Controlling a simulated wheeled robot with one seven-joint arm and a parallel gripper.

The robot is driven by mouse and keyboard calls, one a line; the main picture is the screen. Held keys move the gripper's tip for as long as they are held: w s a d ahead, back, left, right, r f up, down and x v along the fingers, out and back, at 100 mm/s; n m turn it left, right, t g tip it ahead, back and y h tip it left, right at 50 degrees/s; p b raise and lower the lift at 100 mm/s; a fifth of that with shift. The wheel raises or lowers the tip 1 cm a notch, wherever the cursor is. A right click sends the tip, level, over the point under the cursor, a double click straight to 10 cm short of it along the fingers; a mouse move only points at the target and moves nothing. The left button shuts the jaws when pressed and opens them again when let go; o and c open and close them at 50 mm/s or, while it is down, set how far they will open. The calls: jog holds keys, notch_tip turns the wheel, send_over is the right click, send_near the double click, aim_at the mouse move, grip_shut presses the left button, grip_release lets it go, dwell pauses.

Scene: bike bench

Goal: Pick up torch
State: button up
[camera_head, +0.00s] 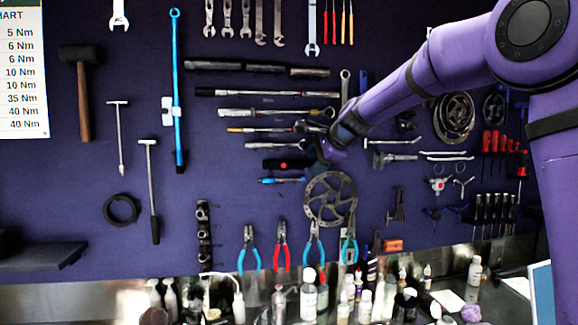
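A short black cylinder with a red spot (288,164), which looks like the torch, lies level against the dark pegboard near the middle of the head view. My gripper (315,150) is at the end of my purple arm, which reaches in from the upper right. It is close to the right end of the black cylinder. Its fingers are small and dark against the board, so I cannot tell whether they are open or shut, or whether they touch the cylinder.
A blue-handled tool (282,180) is just below the cylinder, and a brake disc (330,198) hangs below my gripper. Long-handled tools (265,93) hang above. Pliers (249,249) hang lower down, over a bench crowded with bottles (308,295).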

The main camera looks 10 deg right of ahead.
jog(key=c, duration=0.8)
jog(key=shift+c, duration=0.2)
